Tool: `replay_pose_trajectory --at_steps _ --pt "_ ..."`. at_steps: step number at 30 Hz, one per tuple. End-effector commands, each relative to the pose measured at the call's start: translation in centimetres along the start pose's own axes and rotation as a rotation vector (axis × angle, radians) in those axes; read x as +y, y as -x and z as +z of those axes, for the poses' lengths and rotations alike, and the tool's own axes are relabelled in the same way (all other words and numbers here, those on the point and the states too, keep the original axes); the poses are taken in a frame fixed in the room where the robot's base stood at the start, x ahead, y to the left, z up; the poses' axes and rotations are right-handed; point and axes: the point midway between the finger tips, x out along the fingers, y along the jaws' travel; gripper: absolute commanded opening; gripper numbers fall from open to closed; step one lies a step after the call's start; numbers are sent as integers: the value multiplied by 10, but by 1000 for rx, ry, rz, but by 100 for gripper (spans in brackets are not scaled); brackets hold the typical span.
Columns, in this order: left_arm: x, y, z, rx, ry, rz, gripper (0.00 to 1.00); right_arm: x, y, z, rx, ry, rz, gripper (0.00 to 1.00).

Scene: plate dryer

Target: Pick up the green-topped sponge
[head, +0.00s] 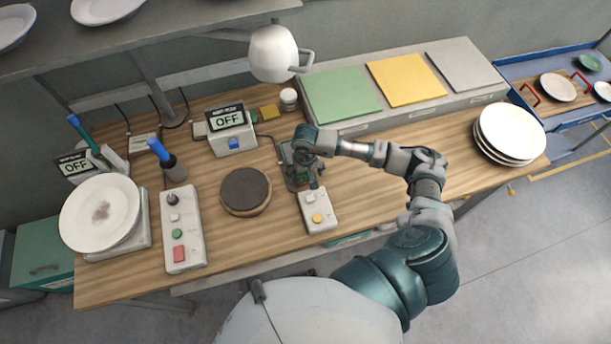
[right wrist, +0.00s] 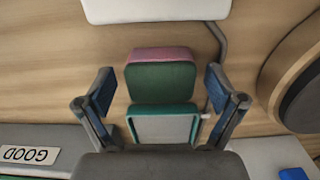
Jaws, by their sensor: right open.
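In the right wrist view the sponge (right wrist: 161,82) is a block with a dark green face and a pink layer along its far edge. It lies between the two fingers of my right gripper (right wrist: 160,90), with a gap on each side. The fingers are open and hold nothing. In the head view my right gripper (head: 302,178) is over the table behind the small button box and hides most of the sponge. A teal-framed holder with a pale panel (right wrist: 163,126) is right beside the sponge. My left gripper is not in view.
The white button box (head: 318,212) stands just in front of the gripper. A dark round pad (head: 245,190) is to the left. The bin with green, yellow and grey panels (head: 390,118) is behind. A plate stack (head: 508,135) stands at right. Bare table lies right of the gripper.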

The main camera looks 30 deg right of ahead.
Motion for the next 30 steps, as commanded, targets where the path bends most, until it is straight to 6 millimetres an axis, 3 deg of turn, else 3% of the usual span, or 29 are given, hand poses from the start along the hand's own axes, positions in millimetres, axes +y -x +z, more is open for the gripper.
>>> replay_pose_trajectory --at_steps 2,9,10,22,30 --pt "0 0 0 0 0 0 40 0 0 0 0 0 0 94" --pt "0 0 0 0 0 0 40 0 0 0 0 0 0 56" --pt "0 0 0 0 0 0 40 0 0 0 0 0 0 54" --pt "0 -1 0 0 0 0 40 0 4 -1 2 0 -1 54" --pt "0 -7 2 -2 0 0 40 0 54 -1 6 1 -1 54"
